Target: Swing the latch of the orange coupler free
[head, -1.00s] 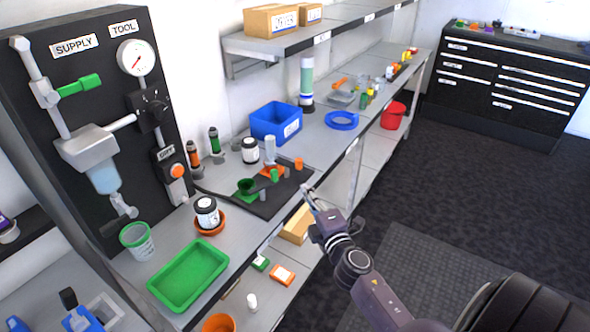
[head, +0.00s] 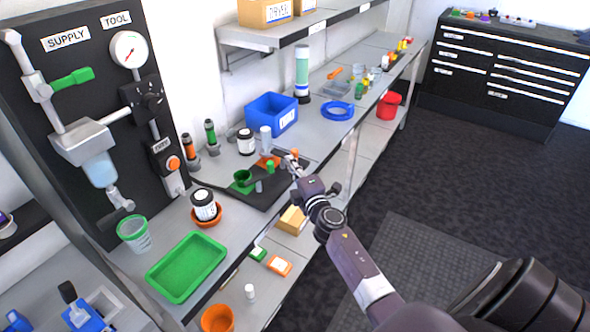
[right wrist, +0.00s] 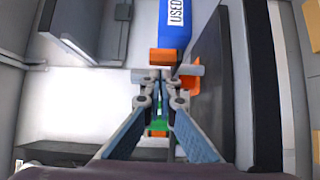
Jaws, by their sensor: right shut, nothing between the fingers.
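My right gripper (head: 294,168) is shut and empty at the front edge of the dark mat on the bench. In the right wrist view its fingertips (right wrist: 163,80) are together, close below an orange block (right wrist: 166,56). Whether they touch it I cannot tell. A second orange part (right wrist: 189,84) lies right of the tips, by a grey cylinder (right wrist: 190,70). In the head view, an orange piece (head: 293,153) shows just beyond the gripper, and an orange base (head: 268,160) sits by a pale upright cylinder (head: 265,137). I cannot tell which part is the latch. My left gripper is out of view.
A green funnel-like part (head: 242,178) stands on the mat (head: 228,193). A blue bin (head: 262,112) and a white jar (head: 246,142) stand behind. A green tray (head: 187,267) lies at the front. Open floor (head: 400,190) is to the right.

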